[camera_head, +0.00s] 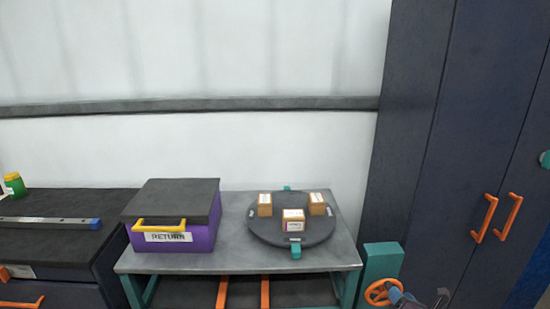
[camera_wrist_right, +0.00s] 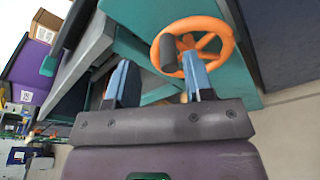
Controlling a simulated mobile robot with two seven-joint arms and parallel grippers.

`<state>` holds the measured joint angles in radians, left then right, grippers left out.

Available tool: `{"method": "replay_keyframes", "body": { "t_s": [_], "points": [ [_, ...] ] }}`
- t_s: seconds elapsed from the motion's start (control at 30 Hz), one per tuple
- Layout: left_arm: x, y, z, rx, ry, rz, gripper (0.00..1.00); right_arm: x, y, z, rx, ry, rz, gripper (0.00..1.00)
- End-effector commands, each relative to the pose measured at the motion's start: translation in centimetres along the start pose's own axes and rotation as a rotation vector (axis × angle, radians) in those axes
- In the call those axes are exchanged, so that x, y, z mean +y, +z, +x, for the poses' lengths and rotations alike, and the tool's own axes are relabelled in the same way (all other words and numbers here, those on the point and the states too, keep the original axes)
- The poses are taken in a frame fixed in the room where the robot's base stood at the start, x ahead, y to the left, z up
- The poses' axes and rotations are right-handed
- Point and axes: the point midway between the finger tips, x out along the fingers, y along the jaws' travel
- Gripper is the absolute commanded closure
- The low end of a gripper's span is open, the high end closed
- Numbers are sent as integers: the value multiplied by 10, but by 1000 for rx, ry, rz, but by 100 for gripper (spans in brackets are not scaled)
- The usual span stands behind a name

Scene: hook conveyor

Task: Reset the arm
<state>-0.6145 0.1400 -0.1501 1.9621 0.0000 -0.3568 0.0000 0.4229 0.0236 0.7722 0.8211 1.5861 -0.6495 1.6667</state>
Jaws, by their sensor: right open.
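My right gripper (camera_head: 418,298) shows only in part at the bottom edge of the head view, in front of the teal cabinet with the orange handwheel. In the right wrist view, its two blue fingers (camera_wrist_right: 158,75) stand apart with nothing between them. The orange handwheel (camera_wrist_right: 195,45) with its dark knob is just beyond the fingertips; I cannot tell whether they touch it. The wheel also shows in the head view (camera_head: 380,292), close to the left finger. My left gripper is not in view.
A grey table (camera_head: 185,263) bears a purple RETURN box (camera_head: 203,238) with a dark lid, and a round dark turntable (camera_head: 265,236) with three small brown boxes. A dark workbench (camera_head: 62,240) stands left. A tall dark cabinet (camera_head: 440,130) with orange handles stands right.

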Motion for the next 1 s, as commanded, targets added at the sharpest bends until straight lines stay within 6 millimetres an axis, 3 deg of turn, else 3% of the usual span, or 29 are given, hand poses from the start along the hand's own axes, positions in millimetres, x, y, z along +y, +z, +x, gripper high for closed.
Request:
{"method": "replay_keyframes", "body": {
  "t_s": [0.23,0.43,0.67,0.87,0.9,1.0],
  "points": [
    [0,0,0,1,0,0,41,1,25,-4,93,-19,-768,52],
    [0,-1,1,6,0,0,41,1,38,-21,194,-23,-1466,52],
    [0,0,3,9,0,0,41,10,44,-58,335,11,-2355,52],
    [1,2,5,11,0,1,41,41,32,-106,436,88,-3098,52],
    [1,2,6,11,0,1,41,49,27,-117,-415,-100,2993,52],
    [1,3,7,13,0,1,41,71,12,-147,-358,-123,2738,52]
  ]
}}
